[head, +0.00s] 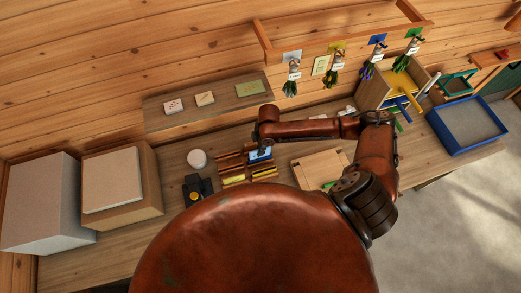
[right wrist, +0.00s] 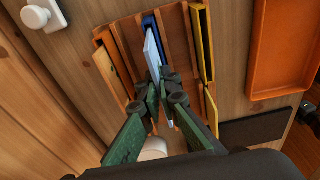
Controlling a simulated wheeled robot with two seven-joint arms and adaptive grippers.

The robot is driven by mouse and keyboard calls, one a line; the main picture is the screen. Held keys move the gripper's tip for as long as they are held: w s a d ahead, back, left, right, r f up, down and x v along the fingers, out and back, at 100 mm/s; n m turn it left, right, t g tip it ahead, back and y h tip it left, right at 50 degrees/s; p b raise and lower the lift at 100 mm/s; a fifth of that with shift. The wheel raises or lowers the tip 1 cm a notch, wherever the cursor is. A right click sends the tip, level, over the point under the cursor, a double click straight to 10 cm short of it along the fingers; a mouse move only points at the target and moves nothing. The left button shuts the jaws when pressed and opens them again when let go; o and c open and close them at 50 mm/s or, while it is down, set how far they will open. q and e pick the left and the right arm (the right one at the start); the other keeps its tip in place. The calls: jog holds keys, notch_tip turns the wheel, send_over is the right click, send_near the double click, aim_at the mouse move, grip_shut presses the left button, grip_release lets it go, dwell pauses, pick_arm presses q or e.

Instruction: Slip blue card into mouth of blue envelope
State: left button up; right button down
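A wooden slotted rack (head: 232,170) stands on the bench in the head view, and it fills the middle of the right wrist view (right wrist: 124,45). A blue envelope (right wrist: 149,21) stands in one of its slots. My right gripper (right wrist: 163,78) is shut on a pale blue card (right wrist: 152,52), above the rack. The card's far end overlaps the blue envelope in the picture; I cannot tell whether it is inside the mouth. In the head view my right arm hides part of the rack. My left gripper is not in view.
Yellow envelopes (right wrist: 197,45) and an orange one (right wrist: 107,67) stand in other slots. A black object (head: 197,189) and a white round thing (head: 197,158) are left of the rack. A wooden tray (head: 307,172) is on the right, with a blue tray (head: 467,124) beyond.

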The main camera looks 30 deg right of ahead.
jog(key=shift+f+b, duration=0.4)
jog(key=shift+f, duration=0.6)
jog(key=c, duration=2.1)
grip_release()
jog(key=shift+r, duration=0.1)
jog(key=shift+r, duration=0.1)
notch_tip(320, 180, up, 5)
jog(key=p, duration=0.6)
jog(key=shift+r, duration=0.1)
jog(key=shift+r+b, duration=0.3)
jog(key=shift+b, duration=0.1)
jog(key=shift+r, duration=0.5)
